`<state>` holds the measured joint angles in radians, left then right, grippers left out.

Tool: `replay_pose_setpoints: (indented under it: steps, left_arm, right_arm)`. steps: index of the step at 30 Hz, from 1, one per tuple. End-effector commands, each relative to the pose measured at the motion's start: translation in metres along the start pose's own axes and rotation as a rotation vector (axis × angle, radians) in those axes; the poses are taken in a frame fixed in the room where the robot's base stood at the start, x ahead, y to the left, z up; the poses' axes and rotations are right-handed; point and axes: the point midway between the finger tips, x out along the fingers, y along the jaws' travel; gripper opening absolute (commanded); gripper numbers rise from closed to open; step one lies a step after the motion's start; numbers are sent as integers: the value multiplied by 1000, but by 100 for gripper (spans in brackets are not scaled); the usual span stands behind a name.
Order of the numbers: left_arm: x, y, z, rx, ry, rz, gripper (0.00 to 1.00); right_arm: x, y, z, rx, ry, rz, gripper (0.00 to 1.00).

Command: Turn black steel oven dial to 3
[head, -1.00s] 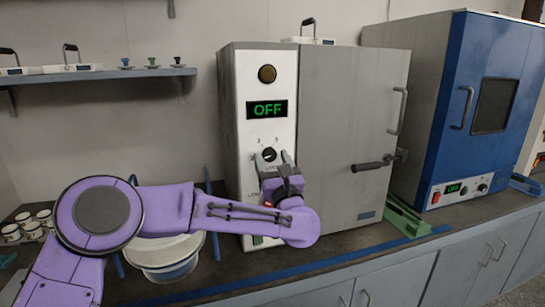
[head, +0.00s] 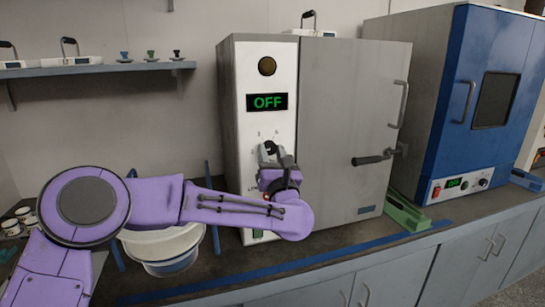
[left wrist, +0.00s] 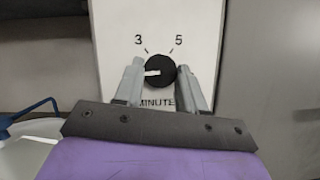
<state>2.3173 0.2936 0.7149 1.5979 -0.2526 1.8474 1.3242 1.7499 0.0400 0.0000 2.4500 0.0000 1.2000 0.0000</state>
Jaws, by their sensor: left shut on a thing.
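The black round dial (head: 271,147) is on the white front panel (head: 282,77) of the grey steel oven (head: 345,90). In the left wrist view the dial (left wrist: 164,70) has a white pointer mark aimed left, below the direction of the printed 3 at its upper left. A 5 is printed at its upper right, and lettering beginning MINUTE below. My left gripper (left wrist: 159,72) is shut on the dial, one finger on each side; the head view shows it there too. The green display (head: 267,102) reads OFF. My right gripper is not in view.
A blue oven (head: 450,145) stands at the right. A white basin (head: 165,245) sits on the counter under my left arm. A shelf (head: 110,72) hangs at upper left.

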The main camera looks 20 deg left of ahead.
Motion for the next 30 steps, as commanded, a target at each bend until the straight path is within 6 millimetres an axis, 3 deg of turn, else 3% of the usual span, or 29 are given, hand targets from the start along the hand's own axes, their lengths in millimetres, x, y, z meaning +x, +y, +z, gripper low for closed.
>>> replay_pose_setpoints:
  steps: [13,30]
  left_arm:
    - [0,4,1,384,2,-161,9]
    - [1,7,4,827,3,-345,9]
  right_arm:
    - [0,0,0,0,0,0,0]
    - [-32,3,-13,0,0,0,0]
